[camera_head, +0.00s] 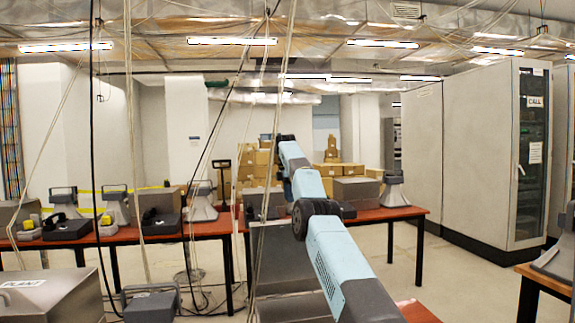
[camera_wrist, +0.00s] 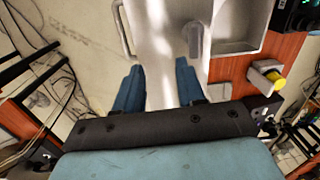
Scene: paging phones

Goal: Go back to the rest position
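In the head view my light-blue arm reaches forward over the red-topped tables, and its far end is a dark joint near the middle; the fingers cannot be made out there. In the wrist view my gripper (camera_wrist: 158,86) shows two blue fingers standing apart with nothing held between them. Beyond them is a pale grey metal surface (camera_wrist: 165,25) with a handle-like part and a shallow tray. Whether the fingers touch it cannot be told. A black desk phone (camera_head: 160,222) sits on the left table, with another black phone (camera_head: 68,228) further left.
The long red table (camera_head: 210,228) runs across the middle, with grey horn speakers (camera_head: 202,203) on it. A small unit with a yellow knob (camera_wrist: 275,78) shows in the wrist view. Cables hang in front. A grey cabinet (camera_head: 475,150) stands right; open floor (camera_head: 455,270) lies before it.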

